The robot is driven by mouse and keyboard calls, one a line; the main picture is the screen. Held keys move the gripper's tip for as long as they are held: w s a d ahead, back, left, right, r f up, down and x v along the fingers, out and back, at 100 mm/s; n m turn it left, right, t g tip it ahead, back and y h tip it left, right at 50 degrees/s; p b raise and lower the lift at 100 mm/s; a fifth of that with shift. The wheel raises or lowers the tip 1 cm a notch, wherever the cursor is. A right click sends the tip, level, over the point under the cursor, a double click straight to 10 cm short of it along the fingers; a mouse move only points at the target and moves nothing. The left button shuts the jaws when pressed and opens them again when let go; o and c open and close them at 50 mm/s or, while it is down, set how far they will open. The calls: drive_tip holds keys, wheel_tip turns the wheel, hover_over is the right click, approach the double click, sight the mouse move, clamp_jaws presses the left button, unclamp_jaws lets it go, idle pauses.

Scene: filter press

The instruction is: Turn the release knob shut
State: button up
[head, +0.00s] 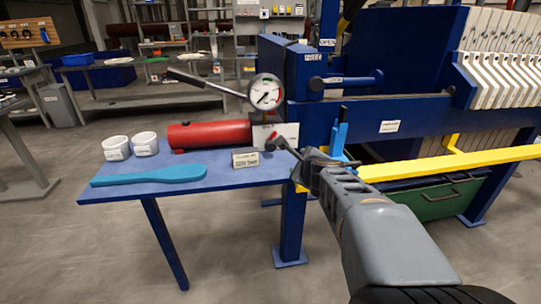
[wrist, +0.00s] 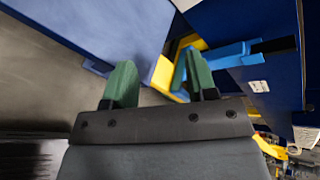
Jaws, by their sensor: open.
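The red pump cylinder (head: 210,134) lies on the blue bench, with a pale block (head: 288,130) at its right end. A small dark knob with a red part (head: 272,142), which looks like the release knob, sits at the front of this block. How far it is turned cannot be told. My gripper (head: 305,160) is just right of and below the knob, apparently apart from it. In the wrist view, my gripper's two green fingers (wrist: 162,80) are spread with nothing between them. The knob is not seen there.
A pressure gauge (head: 266,91) stands above the pump, with a long pump handle (head: 205,82) to its left. A light-blue lever (head: 340,133) and yellow rail (head: 440,164) are close to my gripper.

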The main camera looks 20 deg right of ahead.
sight(272, 147)
drive_tip(key=w+a+y+b, duration=0.1)
drive_tip(key=w, duration=0.3)
drive_tip(key=w+a+f+t+y, duration=0.1)
drive_tip(key=w, duration=0.4)
drive_tip(key=w+a+y+b, duration=0.1)
drive_tip(key=w, duration=0.4)
drive_tip(key=shift+w+f+t+b, duration=0.25)
drive_tip(key=shift+t+b, duration=0.1)
drive_tip(key=shift+t, duration=0.05)
drive_tip(key=shift+c, duration=0.3)
drive_tip(key=c, duration=0.6)
